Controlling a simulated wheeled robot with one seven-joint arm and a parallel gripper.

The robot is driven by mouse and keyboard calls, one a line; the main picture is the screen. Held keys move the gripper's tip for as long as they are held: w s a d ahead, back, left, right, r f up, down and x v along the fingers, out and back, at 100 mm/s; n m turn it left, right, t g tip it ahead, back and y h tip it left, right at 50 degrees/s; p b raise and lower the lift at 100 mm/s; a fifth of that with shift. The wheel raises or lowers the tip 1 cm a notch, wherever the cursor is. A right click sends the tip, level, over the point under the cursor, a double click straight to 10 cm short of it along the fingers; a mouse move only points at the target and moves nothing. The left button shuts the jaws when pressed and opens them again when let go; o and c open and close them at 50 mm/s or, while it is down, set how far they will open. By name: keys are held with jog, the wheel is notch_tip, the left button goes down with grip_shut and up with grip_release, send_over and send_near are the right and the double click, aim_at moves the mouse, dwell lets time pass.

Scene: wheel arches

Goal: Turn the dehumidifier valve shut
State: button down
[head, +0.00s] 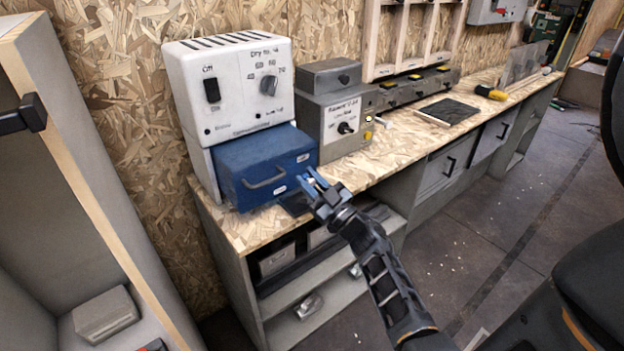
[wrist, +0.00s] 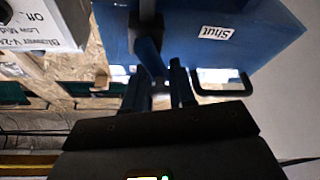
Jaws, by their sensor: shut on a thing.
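The dehumidifier (head: 235,85) is a white unit with a switch and a dial, standing on the bench against the wall. Its blue tank (head: 240,160) sits below with a grey handle, which also shows in the wrist view (wrist: 225,92). My gripper (head: 314,182) is at the tank's front right, shut on the valve lever. In the wrist view my fingers (wrist: 160,90) close around the blue lever (wrist: 149,55), below a dark stem (wrist: 147,14). A "Shut" label (wrist: 212,33) is on the blue face beside it. The gripper hides most of the valve in the head view.
A grey blower control box (head: 335,115) stands right of the dehumidifier. A dark mat (head: 450,110) and a yellow-handled tool (head: 490,93) lie farther along the bench. Open shelves (head: 325,280) are below. Floor to the right is mostly clear.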

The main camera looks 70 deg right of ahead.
aim_at(287, 187)
jog(key=n+y, duration=0.1)
jog(key=n, duration=0.2)
jog(key=a+n+y, duration=0.1)
jog(key=n, duration=0.1)
jog(key=shift+w+f+y, duration=0.3)
jog(key=shift+f, duration=0.1)
jog(key=n, duration=0.1)
jog(key=n+y, duration=0.1)
jog(key=n, duration=0.2)
jog(key=shift+w+a+f+n+y, duration=0.15)
jog(key=shift+a+f+n+y, duration=0.1)
jog(key=shift+f+n+y, duration=0.15)
jog(key=shift+a+f+n+g+y+p, duration=0.1)
jog(key=shift+f+n+g+y+p, duration=0.15)
jog(key=shift+n, duration=0.7)
jog(key=shift+d+f+n+g+y+p, duration=0.15)
jog(key=shift+f+n+g+y, duration=0.2)
jog(key=shift+n, duration=0.55)
jog(key=shift+a+f+n+g+y+p, duration=0.2)
jog(key=shift+n+g, duration=0.1)
jog(key=shift+n, duration=0.65)
jog(key=shift+f, duration=0.1)
jog(key=c, duration=1.2)
grip_release()
jog(key=shift+o, duration=0.2)
jog(key=s+a+b, duration=0.1)
jog(key=s, duration=0.6)
jog(key=shift+s+f, duration=0.15)
jog(key=shift+s, duration=0.15)
